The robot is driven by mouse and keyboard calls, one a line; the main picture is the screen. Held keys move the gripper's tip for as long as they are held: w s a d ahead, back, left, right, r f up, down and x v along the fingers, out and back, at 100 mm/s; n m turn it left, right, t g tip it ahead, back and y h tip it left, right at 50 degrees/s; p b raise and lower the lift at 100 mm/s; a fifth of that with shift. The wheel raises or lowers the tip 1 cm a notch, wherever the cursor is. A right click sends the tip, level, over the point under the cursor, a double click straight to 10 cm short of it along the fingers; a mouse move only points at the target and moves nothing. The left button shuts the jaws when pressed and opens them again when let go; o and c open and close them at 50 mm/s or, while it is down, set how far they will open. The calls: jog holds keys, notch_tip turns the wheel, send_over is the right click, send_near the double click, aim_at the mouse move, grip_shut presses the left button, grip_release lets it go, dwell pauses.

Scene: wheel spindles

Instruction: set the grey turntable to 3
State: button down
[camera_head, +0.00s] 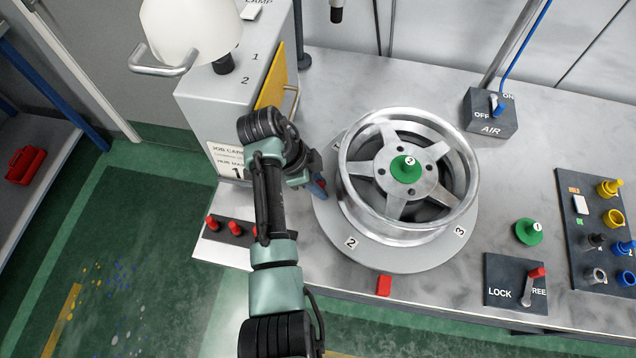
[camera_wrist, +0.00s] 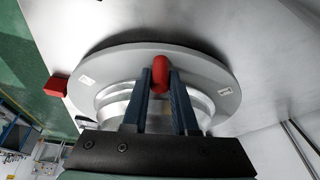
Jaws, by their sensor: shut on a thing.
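The grey turntable (camera_head: 400,258) lies on the bench with a silver wheel (camera_head: 350,190) on it. Its rim carries labels 1 (camera_head: 337,146), 2 (camera_head: 351,243) and 3 (camera_head: 460,230). A red block (camera_head: 384,286) sits at the bench's front edge, between labels 2 and 3; it also shows in the wrist view (camera_wrist: 57,86). My gripper (camera_head: 318,187) is at the turntable's left side. In the wrist view, its fingers are shut on an upright red knob (camera_wrist: 160,73) at the rim. In the head view the fingers mostly hide that knob.
The LOCK/FREE box (camera_head: 500,284) has its red-tipped lever on the FREE side. A green cap 1 (camera_head: 528,232) and a dark tool panel (camera_head: 575,235) stand at right. The AIR box (camera_head: 490,125) is behind. A cabinet (camera_head: 225,100) with a yellow door is close behind my gripper.

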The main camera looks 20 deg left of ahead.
jog(key=c, duration=0.7)
grip_release()
jog(key=shift+d, duration=0.1)
jog(key=shift+b+v, duration=0.45)
jog(key=shift+v, duration=3.3)
jog(key=shift+c, duration=0.3)
